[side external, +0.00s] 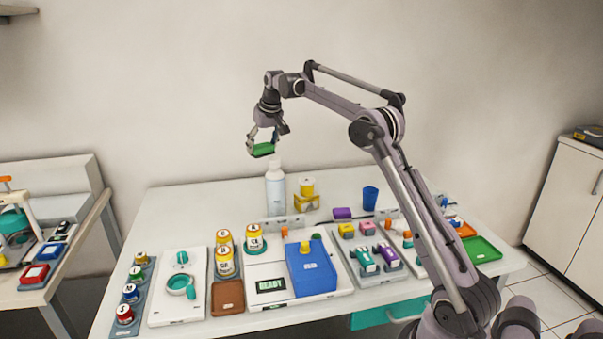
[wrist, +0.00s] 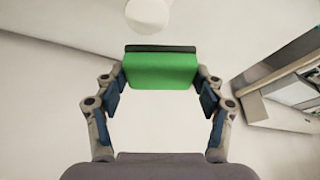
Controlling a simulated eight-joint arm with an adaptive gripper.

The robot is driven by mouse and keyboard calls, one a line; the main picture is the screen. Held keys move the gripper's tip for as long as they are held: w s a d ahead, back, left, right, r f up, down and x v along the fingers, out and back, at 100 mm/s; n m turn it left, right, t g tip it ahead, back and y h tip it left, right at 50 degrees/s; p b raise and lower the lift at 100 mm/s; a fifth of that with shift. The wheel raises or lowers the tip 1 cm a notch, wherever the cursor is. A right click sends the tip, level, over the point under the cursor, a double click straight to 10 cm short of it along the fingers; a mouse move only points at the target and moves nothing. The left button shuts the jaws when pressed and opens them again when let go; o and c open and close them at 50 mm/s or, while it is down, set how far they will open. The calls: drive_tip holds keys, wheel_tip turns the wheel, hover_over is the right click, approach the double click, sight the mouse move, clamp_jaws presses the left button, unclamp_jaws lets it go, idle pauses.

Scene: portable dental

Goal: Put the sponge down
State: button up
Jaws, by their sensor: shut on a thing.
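The sponge (side external: 263,150) is a green block held in my gripper (side external: 262,140), well above the back of the white table (side external: 180,210). In the wrist view the sponge (wrist: 160,70) sits between the two fingertips of my gripper (wrist: 160,82), with a dark layer along its top edge. The fingers touch its left and right ends. The sponge is in the air and touches nothing else that I can see.
The table's back left is clear.

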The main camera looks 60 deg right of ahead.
drive_tip(key=s+d+f+m, duration=0.1)
drive_tip(key=s+d+f, duration=0.1)
drive_tip(key=d, duration=0.2)
drive_tip(key=s+d+f+m, duration=0.1)
drive_tip(key=s+d+f, duration=0.1)
drive_tip(key=d, duration=0.3)
drive_tip(key=s+d+f, duration=0.2)
drive_tip(key=s+d, duration=0.2)
drive_tip(key=d, duration=0.1)
drive_tip(key=shift+f+m+h, duration=0.25)
drive_tip(key=shift+m+h, duration=0.15)
drive_tip(key=s+d+f, duration=0.3)
drive_tip(key=f, duration=0.1)
drive_tip(key=s+d+f+m, duration=0.1)
drive_tip(key=s+d+f, duration=0.2)
drive_tip(key=f, duration=0.1)
drive_tip(key=s+d+f+m+g, duration=0.1)
drive_tip(key=s+d+f, duration=0.2)
drive_tip(key=s, duration=0.1)
drive_tip(key=shift+f+h, duration=0.4)
drive_tip(key=shift+f, duration=2.5)
drive_tip(key=o, duration=1)
drive_tip(key=shift+f, duration=0.1)
drive_tip(key=shift+c, duration=0.2)
